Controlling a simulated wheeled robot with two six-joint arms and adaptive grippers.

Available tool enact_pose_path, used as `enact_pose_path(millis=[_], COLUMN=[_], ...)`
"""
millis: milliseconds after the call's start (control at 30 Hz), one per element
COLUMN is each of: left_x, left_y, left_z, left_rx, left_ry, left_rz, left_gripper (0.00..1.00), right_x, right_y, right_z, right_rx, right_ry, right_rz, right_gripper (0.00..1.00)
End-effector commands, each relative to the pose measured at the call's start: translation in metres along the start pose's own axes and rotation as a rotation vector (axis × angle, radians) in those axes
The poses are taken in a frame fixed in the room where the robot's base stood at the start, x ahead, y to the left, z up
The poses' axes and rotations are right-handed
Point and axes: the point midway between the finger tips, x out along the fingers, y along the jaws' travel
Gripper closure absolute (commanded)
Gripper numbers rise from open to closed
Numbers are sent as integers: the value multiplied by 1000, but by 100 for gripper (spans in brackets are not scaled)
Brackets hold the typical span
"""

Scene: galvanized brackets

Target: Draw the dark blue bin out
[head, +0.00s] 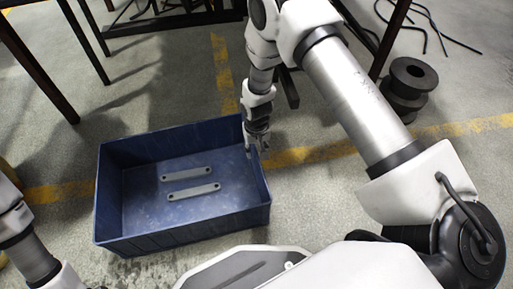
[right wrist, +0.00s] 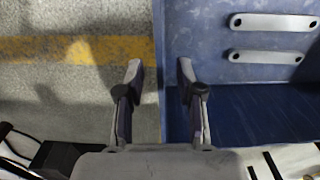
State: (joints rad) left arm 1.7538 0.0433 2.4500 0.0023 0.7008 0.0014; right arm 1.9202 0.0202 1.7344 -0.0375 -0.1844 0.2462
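The dark blue bin (head: 185,238) sits on the concrete floor in the head view, open at the top. Two grey metal brackets lie flat inside it, an upper one (head: 185,173) and a lower one (head: 194,192). My right gripper (head: 258,146) is at the bin's right wall. In the right wrist view my right gripper (right wrist: 160,75) is open, with one finger over the floor and the other over the bin's inside (right wrist: 215,80). The wall's rim runs between them, with gaps visible. Only part of my left arm shows at the lower left; its gripper is out of view.
Dark table legs (head: 38,70) stand at the upper left, with a dark rack behind the bin. Yellow floor lines (head: 310,153) pass by the bin. Floor around the bin is mostly clear.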

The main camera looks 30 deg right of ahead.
Motion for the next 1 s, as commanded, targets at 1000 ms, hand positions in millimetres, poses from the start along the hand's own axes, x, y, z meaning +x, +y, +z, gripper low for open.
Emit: enact_pose_path(millis=[1000], left_x=[34], left_y=[-1], left_z=[-2], left_rx=[-8], left_ry=[5], left_rz=[-1], left_gripper=[100], right_x=[58], right_y=[0], right_z=[1], right_rx=[0], right_ry=[-1], right_rz=[0], right_gripper=[100])
